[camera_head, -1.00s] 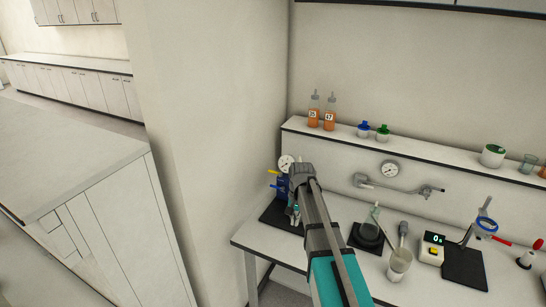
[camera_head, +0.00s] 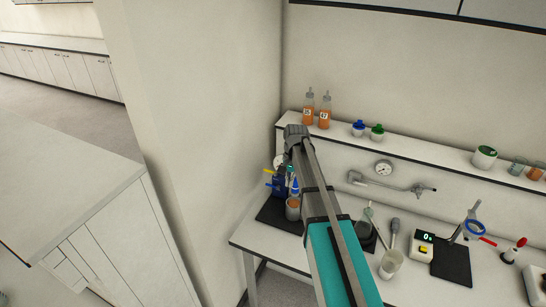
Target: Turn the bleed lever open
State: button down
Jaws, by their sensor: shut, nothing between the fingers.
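A blue device (camera_head: 279,185) with a round gauge (camera_head: 279,160) stands on a black mat (camera_head: 271,213) at the table's left end. A small yellow lever (camera_head: 268,171) sticks out to its left, with a blue handle below it. Which of these is the bleed lever I cannot tell. My gripper (camera_head: 294,186) hangs below my wrist, just right of the blue device, small and partly covered by my arm. It is shut and empty. Contact with the device cannot be made out. A beaker of orange liquid (camera_head: 293,209) stands below it.
Bottles with orange liquid (camera_head: 316,112) and blue and green capped pots (camera_head: 367,130) stand on the shelf above. A wall gauge and pipe (camera_head: 385,175) are to the right.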

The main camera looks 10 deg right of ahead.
aim_at(275, 173)
jog(key=i, duration=1.25)
jog(key=u, duration=0.05)
